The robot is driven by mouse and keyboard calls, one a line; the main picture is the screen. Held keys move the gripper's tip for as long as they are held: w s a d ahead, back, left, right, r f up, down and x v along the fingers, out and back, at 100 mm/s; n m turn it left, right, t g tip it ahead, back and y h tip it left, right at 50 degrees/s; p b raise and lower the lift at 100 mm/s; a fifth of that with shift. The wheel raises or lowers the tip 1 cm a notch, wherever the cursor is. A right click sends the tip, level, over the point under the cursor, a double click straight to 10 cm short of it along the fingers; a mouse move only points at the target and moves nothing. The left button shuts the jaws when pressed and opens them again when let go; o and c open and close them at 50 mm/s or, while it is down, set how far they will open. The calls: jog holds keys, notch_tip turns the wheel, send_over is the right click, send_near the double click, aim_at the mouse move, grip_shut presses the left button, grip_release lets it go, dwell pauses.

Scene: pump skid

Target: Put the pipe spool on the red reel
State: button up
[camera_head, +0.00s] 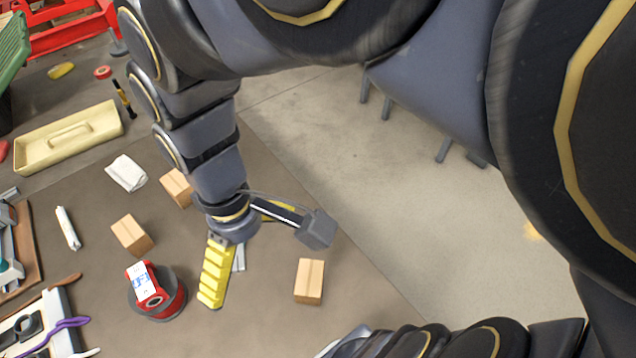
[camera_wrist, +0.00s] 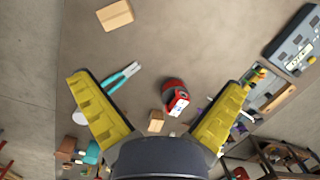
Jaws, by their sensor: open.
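The red reel (camera_head: 174,298) stands on the brown table at the lower left of the head view, on a dark round base. A white, blue-marked block (camera_head: 141,280) rests on its top. In the wrist view the red reel (camera_wrist: 172,86) is between the fingers' lines, right of centre, with the white block (camera_wrist: 178,104) on it. I cannot make out for certain which thing is the pipe spool. My gripper (camera_head: 250,258) has its yellow fingers spread, above the table and right of the reel. In the wrist view my gripper (camera_wrist: 158,85) is empty.
Teal-handled pliers (camera_wrist: 120,76) lie below the gripper. A cream tray (camera_head: 40,149) lies at upper left. Bare table is in front of the right box.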

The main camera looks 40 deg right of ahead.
jog(key=s+d+r+m, duration=0.1)
jog(key=s+d+m, duration=0.1)
jog(key=s+m, duration=0.2)
jog(key=shift+s+d+r, duration=0.2)
jog(key=shift+s+d, duration=0.2)
jog(key=shift+s, duration=0.6)
